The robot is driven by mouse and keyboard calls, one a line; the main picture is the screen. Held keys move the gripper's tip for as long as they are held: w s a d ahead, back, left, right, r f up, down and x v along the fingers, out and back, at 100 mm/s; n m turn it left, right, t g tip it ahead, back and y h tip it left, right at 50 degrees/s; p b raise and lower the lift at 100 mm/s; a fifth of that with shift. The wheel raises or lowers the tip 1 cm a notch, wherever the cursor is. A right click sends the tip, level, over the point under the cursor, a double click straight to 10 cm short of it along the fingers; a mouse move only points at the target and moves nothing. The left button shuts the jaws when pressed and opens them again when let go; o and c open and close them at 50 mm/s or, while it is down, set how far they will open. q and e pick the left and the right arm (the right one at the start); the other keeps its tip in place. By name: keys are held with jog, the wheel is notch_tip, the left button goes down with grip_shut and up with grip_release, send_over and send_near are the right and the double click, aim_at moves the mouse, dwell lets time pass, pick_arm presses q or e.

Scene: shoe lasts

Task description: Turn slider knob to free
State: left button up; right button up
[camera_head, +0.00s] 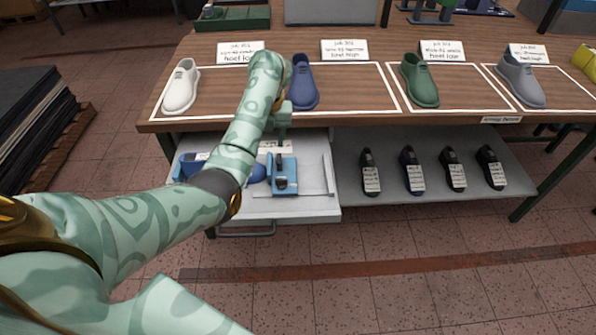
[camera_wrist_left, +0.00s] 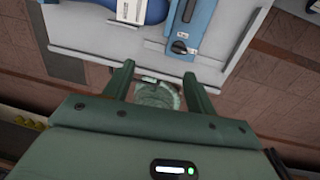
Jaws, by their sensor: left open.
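A light blue device (camera_head: 285,176) lies in the open drawer under the table. In the left wrist view its blue body (camera_wrist_left: 187,27) carries a small dark knob (camera_wrist_left: 180,47) near one end, just beyond the fingertips. The knob's pointing direction and any markings are too small to read. My left gripper (camera_wrist_left: 160,67) is open, with nothing held between its fingers; the knob is apart from them. In the head view the left gripper (camera_head: 282,132) is partly hidden behind my forearm, at the table's front edge above the drawer. My right gripper is not in view.
The pulled-out drawer (camera_head: 318,207) also holds a blue shoe last (camera_head: 196,163), partly hidden by my arm. Several dark labelled lasts rest on the lower shelf (camera_head: 390,150). Floor in front is clear.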

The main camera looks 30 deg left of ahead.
aim_at(281, 179)
pick_arm(q)
jog(key=shift+h, duration=0.7)
jog(key=d+f+b, duration=0.1)
jog(key=f+b, duration=0.1)
jog(key=f, duration=0.3)
jog(key=d+f+b, duration=0.1)
jog(key=f+b, duration=0.2)
jog(key=f, duration=0.2)
jog(key=w+f+b, duration=0.1)
jog(key=f+b, duration=0.2)
jog(key=f, duration=0.2)
jog(key=shift+d, duration=0.4)
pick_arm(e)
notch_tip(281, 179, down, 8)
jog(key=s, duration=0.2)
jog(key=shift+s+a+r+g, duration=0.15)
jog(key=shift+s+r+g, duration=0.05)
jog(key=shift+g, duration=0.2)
pick_arm(q)
jog(key=c, duration=1)
